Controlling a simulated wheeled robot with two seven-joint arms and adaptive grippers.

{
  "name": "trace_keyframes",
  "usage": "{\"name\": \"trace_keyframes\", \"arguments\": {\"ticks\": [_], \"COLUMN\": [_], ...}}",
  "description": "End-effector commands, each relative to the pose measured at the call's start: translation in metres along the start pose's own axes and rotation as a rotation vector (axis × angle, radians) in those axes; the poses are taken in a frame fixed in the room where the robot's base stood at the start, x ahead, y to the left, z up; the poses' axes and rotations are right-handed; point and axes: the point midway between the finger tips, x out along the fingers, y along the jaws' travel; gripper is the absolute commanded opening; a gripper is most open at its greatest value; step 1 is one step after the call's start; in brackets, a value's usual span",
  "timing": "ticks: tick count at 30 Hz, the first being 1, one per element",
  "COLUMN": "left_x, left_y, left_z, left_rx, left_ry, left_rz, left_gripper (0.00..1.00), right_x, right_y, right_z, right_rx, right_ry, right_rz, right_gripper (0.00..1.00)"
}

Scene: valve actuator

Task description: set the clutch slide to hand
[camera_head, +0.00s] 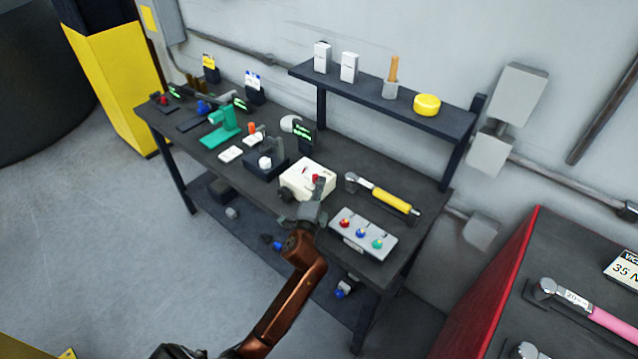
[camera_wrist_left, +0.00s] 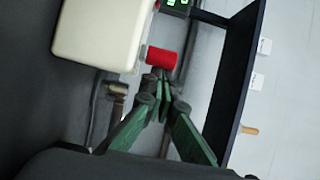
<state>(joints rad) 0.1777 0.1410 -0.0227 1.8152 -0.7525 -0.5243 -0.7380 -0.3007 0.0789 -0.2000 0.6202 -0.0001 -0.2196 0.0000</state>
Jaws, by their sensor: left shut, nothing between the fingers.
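A cream actuator box (camera_head: 308,178) stands on the dark workbench, and it fills the upper left of the left wrist view (camera_wrist_left: 98,32). A red knob (camera_head: 315,177) sits on it. In the left wrist view the red knob (camera_wrist_left: 161,58) sticks out from the side of the box. My left gripper (camera_head: 318,191) is at the near side of the box. Its green fingers (camera_wrist_left: 161,76) are shut and empty, with their tips close to the red knob. I cannot tell whether they touch it. The slide's markings are too small to read. My right gripper is not in view.
A grey panel with coloured knobs (camera_head: 362,236) lies right of the box. A yellow-handled tool (camera_head: 390,200) lies behind that panel. A green device (camera_head: 224,124) and a black-based unit (camera_head: 265,164) stand to the left. A shelf (camera_head: 440,117) runs above the bench's back.

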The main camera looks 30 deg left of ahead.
Motion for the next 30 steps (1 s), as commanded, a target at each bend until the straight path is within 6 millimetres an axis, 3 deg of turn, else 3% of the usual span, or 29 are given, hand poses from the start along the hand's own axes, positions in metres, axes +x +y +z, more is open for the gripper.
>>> {"name": "trace_keyframes", "arguments": {"ticks": [8,15,21,30], "left_x": [0.005,-0.048,-0.08,-0.095], "left_y": [0.0,-0.001,-0.001,-0.001], "left_z": [-0.034,-0.032,-0.033,-0.033], "left_rx": [-0.003,-0.002,-0.001,-0.001], "left_ry": [-0.003,-0.001,0.0,0.0], "left_rz": [-0.002,0.0,-0.001,-0.002], "left_gripper": [0.0,0.0,0.0,0.0], "right_x": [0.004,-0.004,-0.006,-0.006], "right_y": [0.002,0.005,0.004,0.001], "right_z": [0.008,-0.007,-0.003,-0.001], "right_rx": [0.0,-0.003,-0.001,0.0], "right_ry": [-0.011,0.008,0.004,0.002], "right_rz": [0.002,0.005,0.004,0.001], "right_gripper": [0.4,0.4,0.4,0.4]}}
